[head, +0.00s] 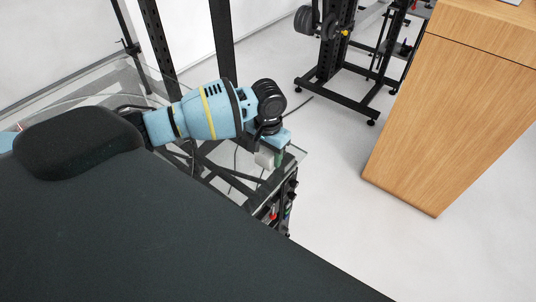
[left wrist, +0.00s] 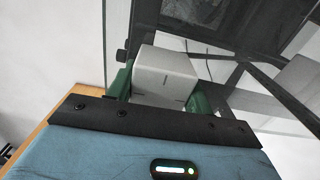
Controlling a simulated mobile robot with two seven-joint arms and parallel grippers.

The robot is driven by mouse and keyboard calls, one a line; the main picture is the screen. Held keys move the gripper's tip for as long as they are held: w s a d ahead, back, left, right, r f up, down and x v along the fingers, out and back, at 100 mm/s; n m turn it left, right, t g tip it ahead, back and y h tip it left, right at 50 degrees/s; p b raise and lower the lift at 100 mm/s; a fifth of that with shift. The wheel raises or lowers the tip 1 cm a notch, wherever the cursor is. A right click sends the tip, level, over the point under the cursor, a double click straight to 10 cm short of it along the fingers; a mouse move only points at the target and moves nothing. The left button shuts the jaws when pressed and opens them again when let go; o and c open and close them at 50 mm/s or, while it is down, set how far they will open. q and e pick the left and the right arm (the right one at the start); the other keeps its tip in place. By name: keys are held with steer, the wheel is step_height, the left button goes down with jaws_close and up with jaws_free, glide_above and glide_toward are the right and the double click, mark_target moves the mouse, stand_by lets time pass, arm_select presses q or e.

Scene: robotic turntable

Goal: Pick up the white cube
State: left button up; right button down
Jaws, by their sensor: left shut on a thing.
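The white cube (left wrist: 165,72) sits between the two green fingers of my left gripper (left wrist: 160,88) in the left wrist view. The gripper is shut on it. In the head view the cube (head: 265,156) shows small and pale under the left gripper (head: 270,158), at the near right corner of the glass table (head: 225,180). I cannot tell whether the cube touches the glass. My right gripper is not in view.
A wooden cabinet (head: 450,110) stands on the floor to the right. A black rack with weights (head: 325,60) stands behind. Dark frame bars run under the glass. Pale floor (head: 335,185) lies open between table and cabinet.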

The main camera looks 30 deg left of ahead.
arm_select(q)
steer(key=shift+r, duration=0.15)
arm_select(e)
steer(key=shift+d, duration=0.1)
